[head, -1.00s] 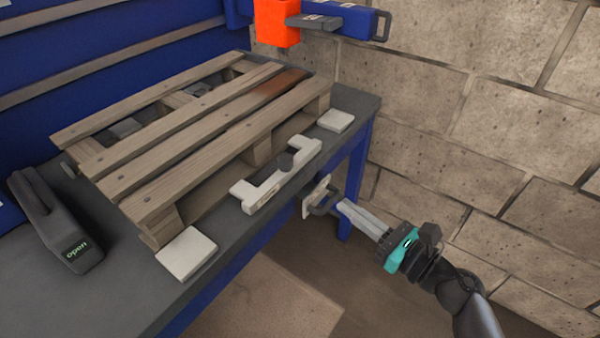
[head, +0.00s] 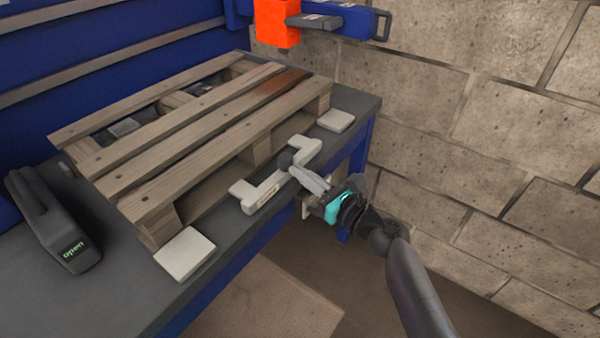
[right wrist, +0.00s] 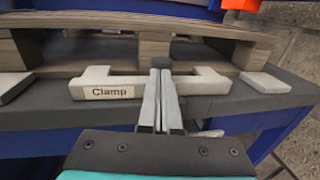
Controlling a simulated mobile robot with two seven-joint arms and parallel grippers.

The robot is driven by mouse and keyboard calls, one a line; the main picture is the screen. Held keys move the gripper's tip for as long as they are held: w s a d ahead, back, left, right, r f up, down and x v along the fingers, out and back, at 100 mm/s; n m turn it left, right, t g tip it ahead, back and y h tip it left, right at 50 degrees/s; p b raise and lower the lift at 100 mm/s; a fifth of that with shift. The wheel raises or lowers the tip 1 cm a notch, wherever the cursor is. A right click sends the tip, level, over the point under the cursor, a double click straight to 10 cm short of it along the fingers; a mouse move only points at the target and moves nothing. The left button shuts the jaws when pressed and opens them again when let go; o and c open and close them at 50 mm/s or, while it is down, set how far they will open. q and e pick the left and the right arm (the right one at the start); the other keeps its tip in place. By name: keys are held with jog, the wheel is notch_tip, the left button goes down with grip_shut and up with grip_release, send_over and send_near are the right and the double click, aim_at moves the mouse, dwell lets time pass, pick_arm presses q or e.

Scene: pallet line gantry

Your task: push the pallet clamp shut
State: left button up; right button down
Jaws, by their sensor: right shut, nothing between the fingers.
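The pallet clamp (head: 262,191) is a pale bracket on the bench's front edge, with a gap between it and the wooden pallet (head: 190,130). Its label reads "Clamp" in the right wrist view (right wrist: 135,92). My left gripper is not in view.
A dark grey device (head: 60,225) on the bench at left shows "open" in green. Pale blocks (head: 185,254) (head: 335,120) lie on either side of the clamp. An orange block (head: 276,24) on a blue arm hangs at the back. A block wall (head: 480,130) stands right.

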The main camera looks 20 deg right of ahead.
aim_at(284, 165)
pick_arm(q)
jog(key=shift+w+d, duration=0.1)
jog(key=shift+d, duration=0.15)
pick_arm(e)
jog(key=shift+w+a, duration=0.15)
jog(key=shift+w, duration=0.2)
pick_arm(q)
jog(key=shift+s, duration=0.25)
pick_arm(e)
jog(key=x, duration=0.3)
jog(key=shift+a, duration=0.4)
jog(key=shift+w+a+r, duration=0.1)
jog(key=shift+w+a, duration=0.2)
jog(key=shift+w, duration=0.05)
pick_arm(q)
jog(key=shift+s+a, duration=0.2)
